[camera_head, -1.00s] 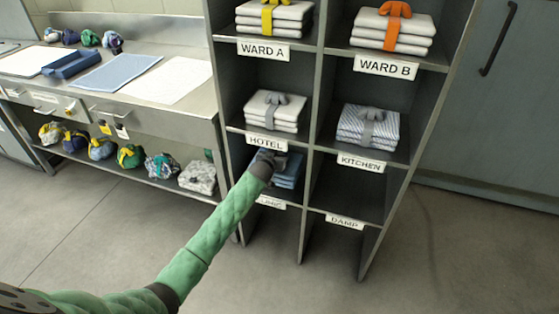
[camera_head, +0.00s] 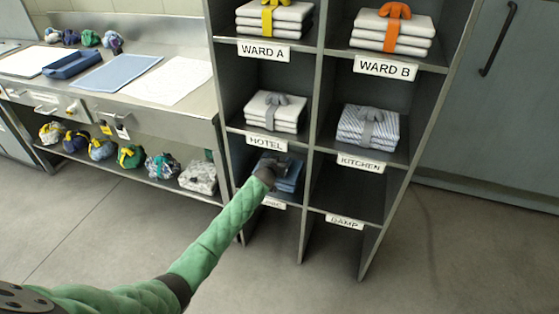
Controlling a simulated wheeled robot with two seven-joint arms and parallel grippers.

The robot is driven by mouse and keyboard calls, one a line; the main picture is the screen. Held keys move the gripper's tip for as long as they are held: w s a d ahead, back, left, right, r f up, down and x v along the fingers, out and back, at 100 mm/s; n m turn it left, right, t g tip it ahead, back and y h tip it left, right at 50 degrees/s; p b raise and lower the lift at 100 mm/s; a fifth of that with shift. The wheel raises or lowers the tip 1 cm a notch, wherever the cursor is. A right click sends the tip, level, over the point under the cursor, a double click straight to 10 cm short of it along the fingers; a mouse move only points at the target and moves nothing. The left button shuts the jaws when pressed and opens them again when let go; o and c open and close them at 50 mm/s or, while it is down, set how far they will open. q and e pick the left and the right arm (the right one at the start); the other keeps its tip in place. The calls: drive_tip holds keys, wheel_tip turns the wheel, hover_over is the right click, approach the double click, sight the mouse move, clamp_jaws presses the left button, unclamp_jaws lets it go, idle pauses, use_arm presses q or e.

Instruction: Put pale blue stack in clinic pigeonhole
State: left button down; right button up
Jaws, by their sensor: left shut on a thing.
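The pale blue stack (camera_head: 290,179) is inside the pigeonhole below HOTEL, in the left column of the shelf. The label of that pigeonhole, the clinic label (camera_head: 276,203), is partly hidden by my arm. My left gripper (camera_head: 273,164) reaches into this pigeonhole and is shut on the stack at its upper left side. The gripper's dark end covers part of the stack, and its fingertips are hard to make out. I cannot tell whether the stack rests fully on the pigeonhole floor. My right gripper is not in view.
The shelf (camera_head: 313,150) holds white stacks in WARD A, WARD B and HOTEL, and a striped stack (camera_head: 368,126) in KITCHEN. The pigeonhole above DAMP is empty.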

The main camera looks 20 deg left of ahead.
use_arm(q)
drive_tip(key=shift+c, duration=1.6)
unclamp_jaws()
drive_tip(key=shift+f, duration=0.1)
